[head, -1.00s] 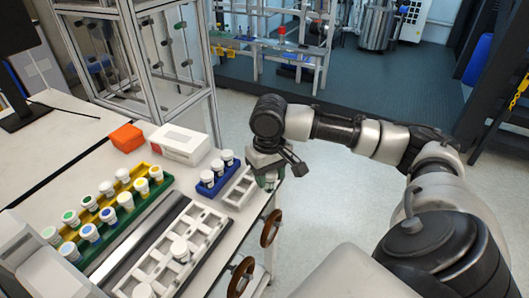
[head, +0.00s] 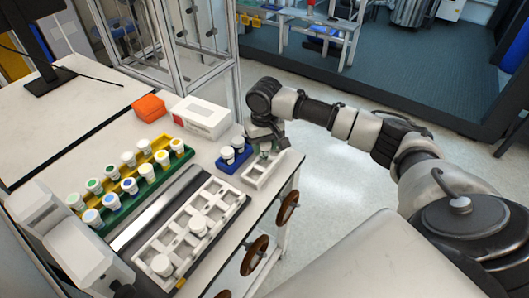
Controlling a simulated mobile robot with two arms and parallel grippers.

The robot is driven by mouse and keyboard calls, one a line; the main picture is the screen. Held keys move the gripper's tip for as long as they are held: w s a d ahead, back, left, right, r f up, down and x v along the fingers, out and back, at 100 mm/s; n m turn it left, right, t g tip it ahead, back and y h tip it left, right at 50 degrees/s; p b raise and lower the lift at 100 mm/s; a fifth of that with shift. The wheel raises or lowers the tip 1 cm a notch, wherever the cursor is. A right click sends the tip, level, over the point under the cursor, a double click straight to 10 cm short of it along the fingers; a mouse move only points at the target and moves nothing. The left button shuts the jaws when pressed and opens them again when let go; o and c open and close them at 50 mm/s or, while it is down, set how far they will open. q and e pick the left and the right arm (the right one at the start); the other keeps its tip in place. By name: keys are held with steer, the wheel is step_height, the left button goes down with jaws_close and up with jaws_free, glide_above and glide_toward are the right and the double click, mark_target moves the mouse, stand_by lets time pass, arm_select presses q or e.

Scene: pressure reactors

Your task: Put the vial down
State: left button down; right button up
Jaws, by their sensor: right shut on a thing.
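My right gripper (head: 265,145) reaches in from the right and points down over the table's far right edge. It is shut on a vial (head: 265,153), small and greenish in this view and mostly covered by the gripper. The vial is over the far end of a small white rack (head: 258,180). I cannot tell whether the vial touches the rack. The near slots of this rack look empty. My left gripper is not in view.
A blue rack (head: 228,168) with white-capped vials stands left of the white rack. A larger white rack (head: 222,193) holds a few white-capped vials. Yellow and green racks (head: 120,214) hold several vials. An orange box (head: 149,107) and white box (head: 202,117) stand behind.

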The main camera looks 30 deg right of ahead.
mark_target(265, 155)
step_height(265, 155, down, 3)
steer(key=shift+f+p, duration=0.2)
steer(key=shift+p, duration=0.2)
steer(key=shift+f, duration=0.3)
steer(key=shift+f, duration=0.1)
steer(key=o, duration=0.9)
step_height(265, 155, up, 12)
steer(key=shift+r+b, duration=0.15)
steer(key=shift+b, duration=0.7)
